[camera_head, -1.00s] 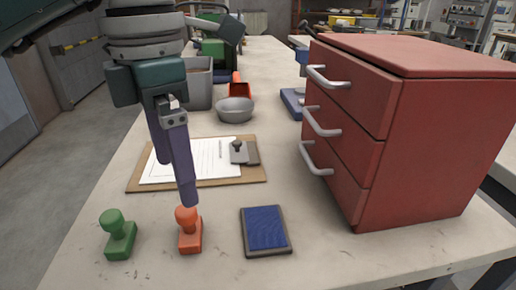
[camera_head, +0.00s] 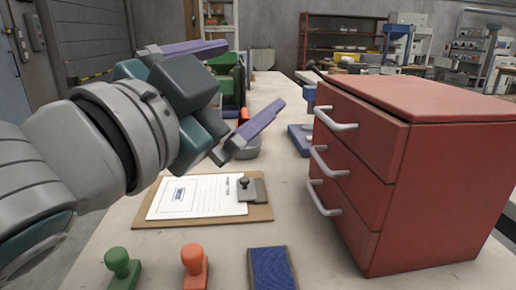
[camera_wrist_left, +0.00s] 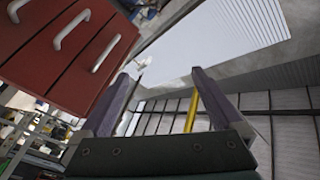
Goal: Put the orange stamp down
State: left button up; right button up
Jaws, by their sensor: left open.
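The orange stamp (camera_head: 194,266) stands upright on the table near the front edge of the head view, between the green stamp (camera_head: 121,268) and the blue ink pad (camera_head: 271,268). Nothing holds it. My left gripper (camera_head: 255,75) is raised well above and beyond the stamps. Its two purple fingers are spread wide and empty. The wrist view also shows the open fingers (camera_wrist_left: 160,75) with nothing between them. The lower ends of the stamps and pad are near or cut by the picture's bottom edge. My right gripper is not in view.
A clipboard (camera_head: 257,214) holds paper (camera_head: 205,205) with a small blue mark and a grey clip. A red drawer cabinet (camera_head: 390,170) with several handles stands at right. Bowl and bins behind are partly hidden by my arm.

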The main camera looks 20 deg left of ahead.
pick_arm(q)
jog(key=s+a+f+n+g, duration=0.1)
jog(key=s+f+n+g, duration=0.1)
jog(key=f, duration=0.4)
jog(key=s+a+f+n+g+y, duration=0.1)
jog(key=s+f+n+g, duration=0.1)
jog(key=s+f+g, duration=0.3)
jog(key=s+a+f+n+g, duration=0.1)
jog(key=s+f+n+g, duration=0.1)
jog(key=s+f+g, duration=0.2)
jog(key=shift+s+a+f+y, duration=0.15)
jog(key=shift+s+f, duration=0.5)
jog(key=shift+f, duration=0.35)
jog(key=shift+s+a+f+y, duration=0.15)
jog(key=shift+s+f, duration=0.45)
jog(key=shift+f, duration=0.35)
jog(key=s+d+f+g+h, duration=0.15)
jog(key=s+f+g, duration=0.25)
jog(key=s, duration=0.4)
notch_tip(320, 180, up, 53)
jog(key=p, duration=5.2)
jog(key=shift+d+n, duration=0.25)
jog(key=shift+n, duration=0.15)
jog(key=shift+s+f, duration=0.1)
